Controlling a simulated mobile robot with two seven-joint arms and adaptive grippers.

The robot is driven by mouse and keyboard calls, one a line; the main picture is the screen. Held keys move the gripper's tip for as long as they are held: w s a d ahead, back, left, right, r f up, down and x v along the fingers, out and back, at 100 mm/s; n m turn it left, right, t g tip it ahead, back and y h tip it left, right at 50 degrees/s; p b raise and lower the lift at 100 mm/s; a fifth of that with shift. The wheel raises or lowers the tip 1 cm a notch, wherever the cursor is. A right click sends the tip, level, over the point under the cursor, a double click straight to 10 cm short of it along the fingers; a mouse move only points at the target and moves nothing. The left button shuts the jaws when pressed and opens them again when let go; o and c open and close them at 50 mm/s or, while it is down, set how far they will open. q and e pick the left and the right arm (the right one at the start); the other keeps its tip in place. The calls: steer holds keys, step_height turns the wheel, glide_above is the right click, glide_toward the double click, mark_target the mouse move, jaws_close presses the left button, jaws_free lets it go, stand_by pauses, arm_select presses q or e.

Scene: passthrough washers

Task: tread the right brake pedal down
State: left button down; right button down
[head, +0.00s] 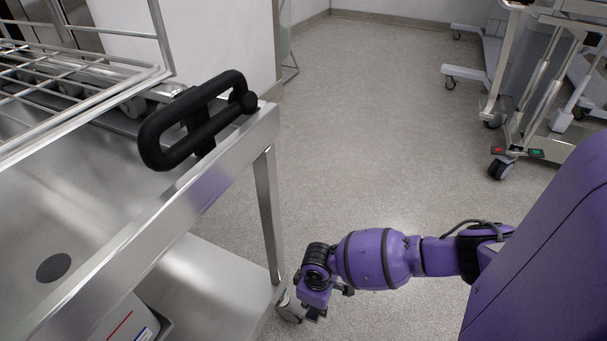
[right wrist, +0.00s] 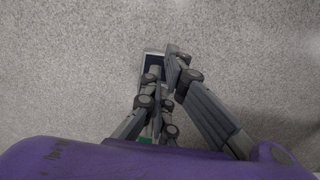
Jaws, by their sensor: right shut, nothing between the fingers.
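My right gripper (head: 311,314) points down beside the near leg of the steel table at the left, low over the floor. In the right wrist view my right gripper (right wrist: 168,72) is shut with nothing between its fingers. A bit of green (right wrist: 145,140) shows behind the finger bases. My left gripper is not in view.
The steel table (head: 228,143) carries a black loop handle (head: 160,130) and a wire rack (head: 75,95). Another trolley at the right has a red pedal (head: 497,150) and a green pedal (head: 536,153) by its caster. The grey floor (head: 370,140) between them is clear.

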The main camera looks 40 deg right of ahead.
mark_target(315, 314)
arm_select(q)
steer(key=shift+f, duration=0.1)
arm_select(e)
steer(key=shift+f, duration=0.2)
